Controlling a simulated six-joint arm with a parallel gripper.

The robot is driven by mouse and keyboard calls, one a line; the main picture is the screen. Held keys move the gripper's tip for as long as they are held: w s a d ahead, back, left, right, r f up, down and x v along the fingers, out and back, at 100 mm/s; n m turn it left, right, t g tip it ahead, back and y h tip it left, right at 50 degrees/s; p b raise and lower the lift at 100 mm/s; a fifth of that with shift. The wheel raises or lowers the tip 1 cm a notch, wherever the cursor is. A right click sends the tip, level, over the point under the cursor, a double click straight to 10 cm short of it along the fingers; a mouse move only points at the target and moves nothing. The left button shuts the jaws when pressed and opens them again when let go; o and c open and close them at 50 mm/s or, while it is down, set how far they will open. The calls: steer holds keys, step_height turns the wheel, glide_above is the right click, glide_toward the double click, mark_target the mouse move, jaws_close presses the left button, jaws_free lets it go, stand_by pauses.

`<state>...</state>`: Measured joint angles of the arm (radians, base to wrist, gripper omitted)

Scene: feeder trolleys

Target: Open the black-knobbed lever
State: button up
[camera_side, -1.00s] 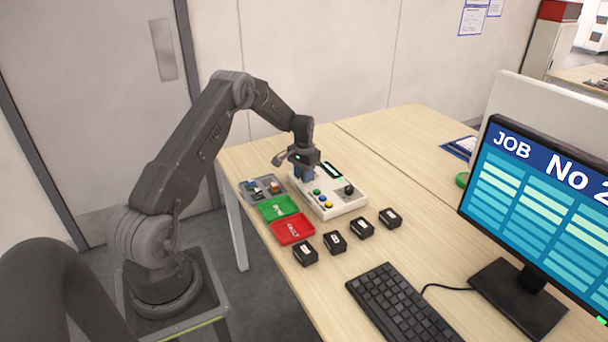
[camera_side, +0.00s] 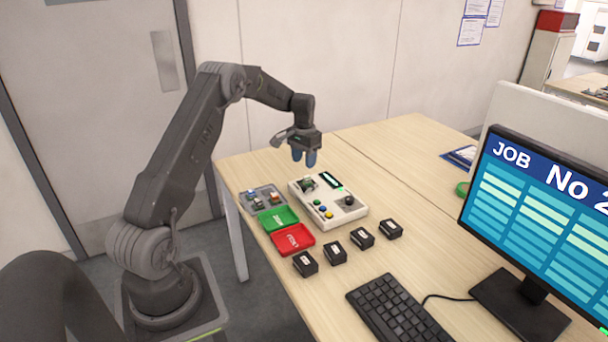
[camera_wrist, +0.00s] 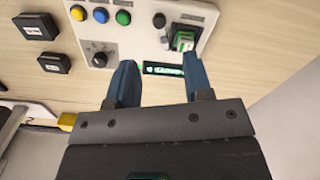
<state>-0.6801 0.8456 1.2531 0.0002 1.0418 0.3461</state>
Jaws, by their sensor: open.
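My gripper (camera_side: 304,159) is open and empty, raised above the back end of a white control box (camera_side: 330,216). In the wrist view its two blue fingers (camera_wrist: 158,72) point toward the box, apart from it. A socket holding a green-topped piece (camera_wrist: 183,41) sits on the box; it also shows in the side view (camera_side: 308,183). A small black ball knob (camera_wrist: 158,20) stands beside this socket; its lever arm is too small to make out. A larger round black knob (camera_wrist: 99,59) sits on a grey plate at the box's other end, also seen in the side view (camera_side: 349,200).
Coloured buttons (camera_side: 322,209) and a lit display (camera_side: 331,180) are on the box. A grey parts tray (camera_side: 262,199), a green tray (camera_side: 278,219) and a red tray (camera_side: 293,239) lie left of it. Several black blocks (camera_side: 335,253) and a keyboard (camera_side: 400,307) lie in front.

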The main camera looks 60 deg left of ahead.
steer(key=shift+r, duration=2.05)
